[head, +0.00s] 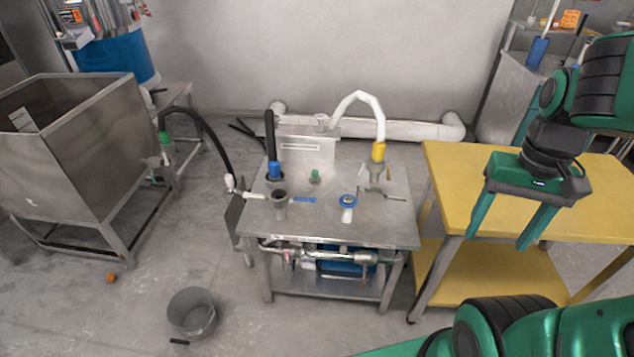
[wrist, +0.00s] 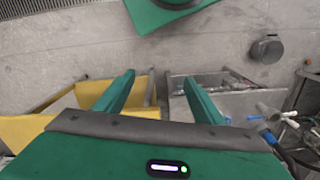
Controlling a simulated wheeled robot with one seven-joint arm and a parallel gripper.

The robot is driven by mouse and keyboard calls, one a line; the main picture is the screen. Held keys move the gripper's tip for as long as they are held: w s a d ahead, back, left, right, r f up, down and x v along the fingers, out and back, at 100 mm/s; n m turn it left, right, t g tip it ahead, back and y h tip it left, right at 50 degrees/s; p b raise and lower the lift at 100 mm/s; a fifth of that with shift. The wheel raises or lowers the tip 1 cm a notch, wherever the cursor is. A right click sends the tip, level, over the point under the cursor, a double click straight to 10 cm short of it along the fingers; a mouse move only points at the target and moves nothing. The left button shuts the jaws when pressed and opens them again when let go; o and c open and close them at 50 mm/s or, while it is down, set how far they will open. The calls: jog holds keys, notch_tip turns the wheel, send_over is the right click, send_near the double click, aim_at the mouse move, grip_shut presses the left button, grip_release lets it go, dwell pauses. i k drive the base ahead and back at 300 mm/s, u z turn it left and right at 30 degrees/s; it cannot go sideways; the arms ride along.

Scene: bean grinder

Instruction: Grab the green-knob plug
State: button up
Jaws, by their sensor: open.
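The small green knob (head: 315,177) of what looks like the plug shows on the steel table (head: 385,222) in the head view, near its middle, between the blue-collared black hose and the yellow-collared white hose. My gripper (head: 498,240) is open and empty over the left part of the yellow table, to the right of the steel table and well apart from the knob. In the wrist view my gripper (wrist: 160,78) shows its two green fingers spread with nothing between them. I cannot make out the green knob in the wrist view.
A blue-topped white fitting (head: 347,208) and a grey cup-like fitting (head: 279,203) stand near the knob. The black hose (head: 270,135) and white hose (head: 360,97) rise behind. The yellow table (head: 440,170) stands at right. A grey bucket (head: 191,313) stands on the floor.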

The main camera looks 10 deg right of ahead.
aim_at(315, 180)
jog(key=u, duration=0.35)
jog(key=i, duration=1)
jog(key=z, duration=0.9)
